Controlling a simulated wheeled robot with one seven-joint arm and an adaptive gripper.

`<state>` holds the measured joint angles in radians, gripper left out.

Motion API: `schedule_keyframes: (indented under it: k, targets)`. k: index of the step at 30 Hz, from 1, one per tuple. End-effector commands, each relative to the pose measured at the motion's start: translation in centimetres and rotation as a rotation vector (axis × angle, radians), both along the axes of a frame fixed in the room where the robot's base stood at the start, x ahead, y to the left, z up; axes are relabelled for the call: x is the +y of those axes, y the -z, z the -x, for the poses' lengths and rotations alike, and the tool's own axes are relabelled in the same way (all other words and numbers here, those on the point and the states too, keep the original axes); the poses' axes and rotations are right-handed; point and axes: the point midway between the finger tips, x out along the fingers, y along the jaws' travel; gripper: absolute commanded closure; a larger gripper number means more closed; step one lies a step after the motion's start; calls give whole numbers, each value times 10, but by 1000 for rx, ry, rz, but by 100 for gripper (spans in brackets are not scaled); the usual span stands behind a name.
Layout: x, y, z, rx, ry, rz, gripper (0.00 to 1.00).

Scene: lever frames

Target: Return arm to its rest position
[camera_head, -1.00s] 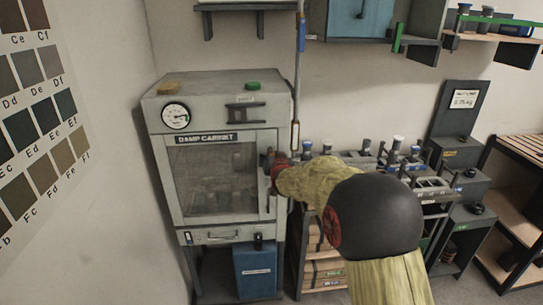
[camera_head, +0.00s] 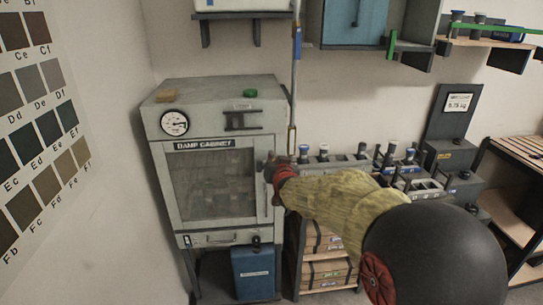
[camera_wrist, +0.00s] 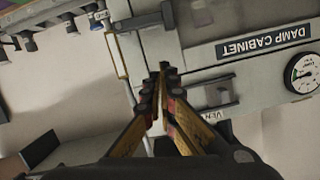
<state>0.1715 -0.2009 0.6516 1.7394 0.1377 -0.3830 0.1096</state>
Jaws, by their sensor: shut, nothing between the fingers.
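My arm, in a yellow sleeve with a black joint cover, reaches from the lower right of the head view. My gripper (camera_head: 272,168) is at the right edge of the damp cabinet (camera_head: 212,111), in front of its door handle side. In the wrist view the two fingers (camera_wrist: 162,72) meet at the tips and hold nothing. Behind them the cabinet shows upside down, with its name label (camera_wrist: 264,42) and dial (camera_wrist: 303,73). The cabinet's glazed door (camera_head: 213,182) looks closed. I cannot tell whether the fingers touch the cabinet.
A bench with several bottles and stoppers (camera_head: 362,150) stands right of the cabinet, close to my forearm. A wall shelf (camera_head: 240,14) and a blue cupboard (camera_head: 352,22) hang above. A colour chart (camera_head: 40,110) hangs on the left wall.

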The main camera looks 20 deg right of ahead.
Motion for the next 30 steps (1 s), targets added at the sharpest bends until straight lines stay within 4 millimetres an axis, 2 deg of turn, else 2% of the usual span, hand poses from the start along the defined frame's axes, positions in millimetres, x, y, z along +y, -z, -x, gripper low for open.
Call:
schedule_keyframes:
  k: [17, 20, 22, 26, 27, 29, 30]
  targets:
    - [1, 0, 3, 1, -1, 2, 100]
    - [3, 9, 5, 38, -6, -2, 100]
    - [6, 28, 11, 107, -18, -8, 100]
    - [20, 89, 47, 325, -55, -30, 100]
    - [26, 105, 69, 408, -72, -38, 100]
    - [38, 118, 105, 524, -101, -45, 100]
    - [47, 122, 130, 595, -122, -46, 100]
